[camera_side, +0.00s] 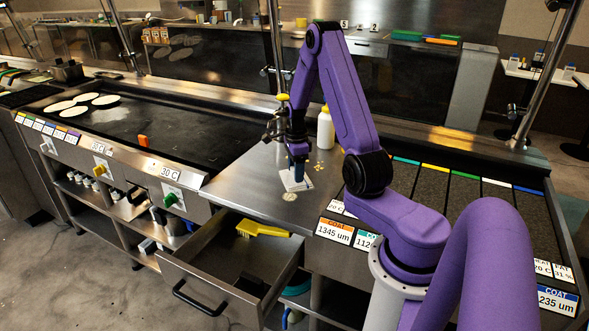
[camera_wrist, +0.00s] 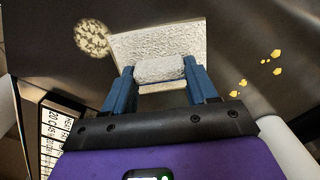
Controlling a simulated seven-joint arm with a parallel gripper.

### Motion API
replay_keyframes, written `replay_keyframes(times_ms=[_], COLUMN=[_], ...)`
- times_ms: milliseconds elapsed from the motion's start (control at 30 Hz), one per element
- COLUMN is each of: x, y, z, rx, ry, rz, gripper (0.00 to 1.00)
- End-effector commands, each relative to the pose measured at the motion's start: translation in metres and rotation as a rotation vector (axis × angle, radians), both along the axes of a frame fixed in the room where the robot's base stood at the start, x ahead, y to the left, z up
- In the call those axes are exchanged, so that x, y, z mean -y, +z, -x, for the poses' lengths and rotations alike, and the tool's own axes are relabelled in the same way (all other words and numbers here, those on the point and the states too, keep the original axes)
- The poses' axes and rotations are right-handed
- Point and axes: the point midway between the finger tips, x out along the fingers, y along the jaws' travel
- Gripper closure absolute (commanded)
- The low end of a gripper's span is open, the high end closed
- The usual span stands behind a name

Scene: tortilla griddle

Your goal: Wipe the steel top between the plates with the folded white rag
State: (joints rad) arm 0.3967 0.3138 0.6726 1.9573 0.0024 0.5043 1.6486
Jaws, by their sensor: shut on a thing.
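The folded white rag (camera_side: 296,181) lies flat on the steel top (camera_side: 245,182) between the dark griddle plate (camera_side: 190,133) and the coated plates (camera_side: 428,188). My gripper (camera_side: 297,172) points down onto it. In the wrist view the rag (camera_wrist: 150,44) is pinched up in a ridge between the two blue fingers of my gripper (camera_wrist: 161,78), and its flat part spreads beyond them. A pale, speckled round patch (camera_side: 290,197) is on the steel beside the rag; it also shows in the wrist view (camera_wrist: 92,38). Several yellow crumbs (camera_wrist: 264,70) lie on the other side.
A white bottle (camera_side: 325,130) stands behind my gripper on the steel top. An open drawer (camera_side: 235,275) holding a yellow brush (camera_side: 262,229) juts out below the front edge. Pale tortillas (camera_side: 85,103) lie at the griddle's left end. The steel left of the rag is clear.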

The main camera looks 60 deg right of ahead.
Motion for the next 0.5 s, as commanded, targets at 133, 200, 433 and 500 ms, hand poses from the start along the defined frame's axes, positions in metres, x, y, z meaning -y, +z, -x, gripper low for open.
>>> replay_keyframes(times_ms=[133,200,433,500], x=[-0.0028,-0.0035,-0.0082,-0.0097], y=[-0.0031,-0.0032,-0.0037,-0.0037], z=[0.0007,0.0005,-0.0025,-0.0025], rx=[-0.011,-0.012,-0.012,-0.013], ry=[0.002,0.001,0.001,0.002], rz=[-0.009,-0.009,-0.011,-0.011], gripper=[0.77,0.77,0.77,0.77])
